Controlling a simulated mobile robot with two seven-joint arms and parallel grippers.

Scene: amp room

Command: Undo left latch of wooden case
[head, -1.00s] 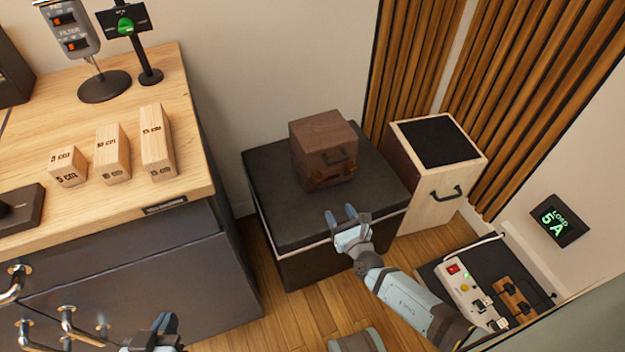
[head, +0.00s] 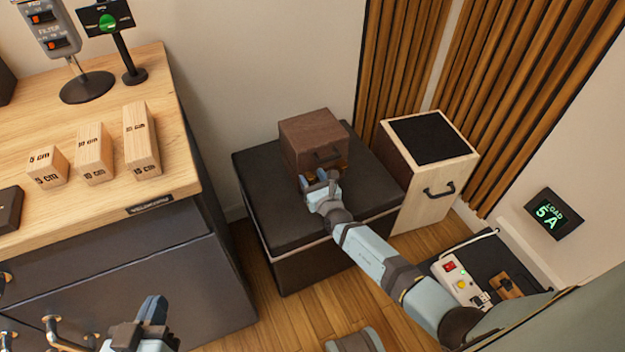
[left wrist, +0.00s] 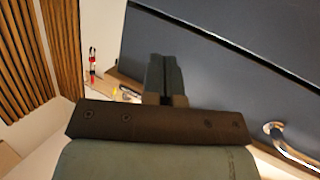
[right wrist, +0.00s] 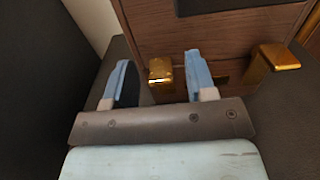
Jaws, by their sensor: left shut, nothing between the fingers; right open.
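The brown wooden case (head: 313,137) stands on a black padded box, its handled front facing me. Its left latch (right wrist: 160,76), a brass piece low on the front, shows between the two blue fingers of my right gripper (right wrist: 158,66). That gripper (head: 319,177) is open at the case's lower front; I cannot tell whether a finger touches the latch. The right latch (right wrist: 272,58) is outside the fingers, to the right. My left gripper (head: 152,308) is shut and empty by the dark cabinet, far from the case; its fingers also show in the left wrist view (left wrist: 164,76).
The black padded box (head: 275,225) has bare top around the case. A pale cabinet with a black top (head: 415,195) stands to its right. A wooden-topped desk (head: 75,210) with labelled blocks is at left. A power strip (head: 463,283) lies at lower right.

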